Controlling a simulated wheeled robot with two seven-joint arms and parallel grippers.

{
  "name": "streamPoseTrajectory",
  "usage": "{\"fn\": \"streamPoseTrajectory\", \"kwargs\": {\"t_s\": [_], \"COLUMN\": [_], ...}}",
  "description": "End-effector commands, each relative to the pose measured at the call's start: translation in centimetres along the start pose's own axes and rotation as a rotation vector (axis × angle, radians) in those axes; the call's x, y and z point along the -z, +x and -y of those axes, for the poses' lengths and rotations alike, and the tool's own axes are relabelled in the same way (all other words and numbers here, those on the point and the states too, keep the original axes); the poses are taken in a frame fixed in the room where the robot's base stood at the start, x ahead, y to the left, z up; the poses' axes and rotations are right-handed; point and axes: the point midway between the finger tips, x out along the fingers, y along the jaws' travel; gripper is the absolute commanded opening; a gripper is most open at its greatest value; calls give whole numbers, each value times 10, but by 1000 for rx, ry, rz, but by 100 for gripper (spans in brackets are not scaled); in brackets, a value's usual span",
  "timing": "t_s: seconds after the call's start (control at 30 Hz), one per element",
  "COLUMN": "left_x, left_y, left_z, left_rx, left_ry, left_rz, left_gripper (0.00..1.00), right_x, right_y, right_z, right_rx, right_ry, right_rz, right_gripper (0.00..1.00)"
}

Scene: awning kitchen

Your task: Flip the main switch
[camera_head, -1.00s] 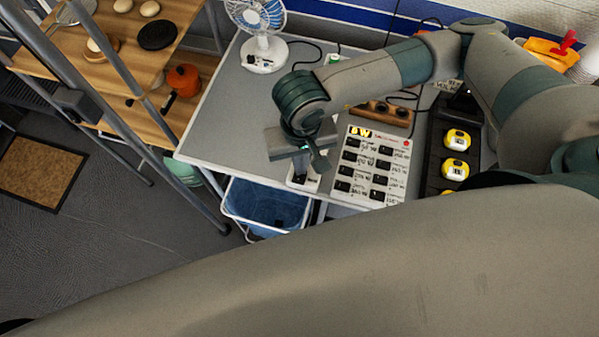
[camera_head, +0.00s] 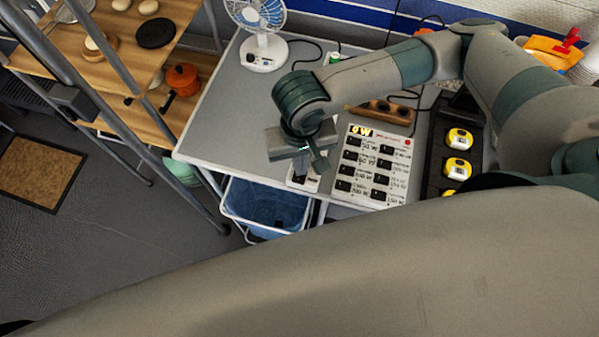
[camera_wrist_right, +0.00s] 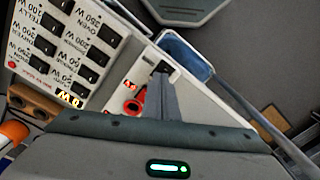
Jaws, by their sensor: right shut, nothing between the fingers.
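The main switch (camera_head: 303,184) is a small white box with a black rocker at the table's front edge, left of the switch panel. My right gripper (camera_head: 301,168) points down over it and partly hides it. In the right wrist view the shut, empty fingers (camera_wrist_right: 161,82) reach to the black rocker of the main switch (camera_wrist_right: 164,67). They look very close to it; I cannot tell whether they touch. The white switch panel (camera_head: 374,165) has several black labelled switches, a red dot and a lit yellow display (camera_head: 360,130) that seems to read 0 W. My left gripper is not in view.
A white fan (camera_head: 263,50) stands at the back left of the grey table (camera_head: 235,110). A black tray with yellow devices (camera_head: 459,139) is right of the panel. A blue bin (camera_head: 265,205) hangs below the front edge. A wooden shelf (camera_head: 180,60) stands left.

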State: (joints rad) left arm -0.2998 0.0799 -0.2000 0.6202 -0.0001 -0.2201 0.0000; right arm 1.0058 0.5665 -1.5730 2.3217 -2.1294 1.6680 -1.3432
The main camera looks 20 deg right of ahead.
Motion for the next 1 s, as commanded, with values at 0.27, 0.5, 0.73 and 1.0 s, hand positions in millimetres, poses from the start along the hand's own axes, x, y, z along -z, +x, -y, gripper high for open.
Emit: {"fn": "streamPoseTrajectory", "kwargs": {"t_s": [0.27,0.5,0.73,1.0], "left_x": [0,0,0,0], "left_y": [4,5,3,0], "left_z": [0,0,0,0], "left_rx": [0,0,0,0], "left_ry": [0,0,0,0], "left_rz": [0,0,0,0], "left_gripper": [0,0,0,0], "right_x": [0,0,0,0], "right_y": [3,4,-4,-22], "right_z": [0,0,0,0], "right_rx": [0,0,0,2], "right_ry": [0,0,-1,-1], "right_rz": [0,0,0,-1], "right_gripper": [0,0,0,0]}}
